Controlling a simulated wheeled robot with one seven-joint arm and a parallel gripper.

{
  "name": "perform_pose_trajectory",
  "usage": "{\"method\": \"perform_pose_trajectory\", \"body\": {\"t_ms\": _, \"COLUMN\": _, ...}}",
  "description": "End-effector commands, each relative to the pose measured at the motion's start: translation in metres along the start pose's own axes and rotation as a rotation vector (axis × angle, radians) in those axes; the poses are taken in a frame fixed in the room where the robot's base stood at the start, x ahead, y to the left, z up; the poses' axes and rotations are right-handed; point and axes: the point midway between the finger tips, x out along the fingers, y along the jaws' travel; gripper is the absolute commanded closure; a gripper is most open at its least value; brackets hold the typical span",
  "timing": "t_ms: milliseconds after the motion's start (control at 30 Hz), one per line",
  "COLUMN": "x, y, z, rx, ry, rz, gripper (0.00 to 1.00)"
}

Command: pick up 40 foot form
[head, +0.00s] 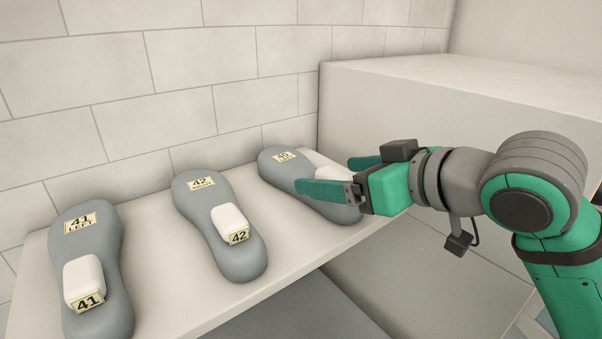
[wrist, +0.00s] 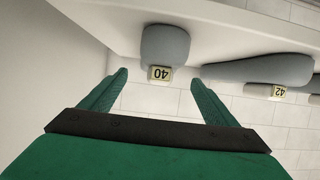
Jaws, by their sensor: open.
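The 40 foot form (head: 280,164) is a grey sole-shaped form lying on the shelf, farthest right of three in the head view. Its raised white block (head: 328,173) is partly hidden behind my gripper. In the wrist view, the fingertips (wrist: 159,77) are spread on either side of the tag. I cannot tell whether they touch the block.
The 42 foot form (head: 236,261) lies left of the 40 form, and the 41 foot form (head: 97,318) is farther left. A tiled wall (head: 200,80) stands behind the shelf (head: 160,290). A large pale box (head: 400,100) rises right of the 40 form.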

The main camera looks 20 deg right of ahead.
Motion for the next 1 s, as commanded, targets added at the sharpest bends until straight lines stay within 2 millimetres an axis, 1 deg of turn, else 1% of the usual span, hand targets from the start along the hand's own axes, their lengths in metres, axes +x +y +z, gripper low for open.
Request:
{"method": "perform_pose_trajectory", "body": {"t_ms": 33, "x": 0.008, "y": 0.000, "z": 0.000, "rx": 0.000, "ry": -0.002, "rz": 0.000, "gripper": 0.18}}
{"method": "perform_pose_trajectory", "body": {"t_ms": 100, "x": 0.016, "y": 0.000, "z": 0.000, "rx": 0.000, "ry": -0.002, "rz": 0.000, "gripper": 0.18}}
{"method": "perform_pose_trajectory", "body": {"t_ms": 367, "x": 0.033, "y": 0.000, "z": 0.001, "rx": 0.001, "ry": -0.001, "rz": 0.001, "gripper": 0.18}}
{"method": "perform_pose_trajectory", "body": {"t_ms": 600, "x": 0.066, "y": 0.000, "z": 0.003, "rx": 0.000, "ry": -0.002, "rz": 0.001, "gripper": 0.18}}
{"method": "perform_pose_trajectory", "body": {"t_ms": 700, "x": 0.074, "y": 0.000, "z": 0.003, "rx": 0.001, "ry": -0.002, "rz": 0.000, "gripper": 0.18}}
{"method": "perform_pose_trajectory", "body": {"t_ms": 967, "x": 0.077, "y": 0.000, "z": 0.003, "rx": 0.002, "ry": -0.001, "rz": 0.001, "gripper": 0.18}}
{"method": "perform_pose_trajectory", "body": {"t_ms": 1000, "x": 0.077, "y": 0.000, "z": 0.003, "rx": 0.002, "ry": -0.001, "rz": 0.001, "gripper": 0.23}}
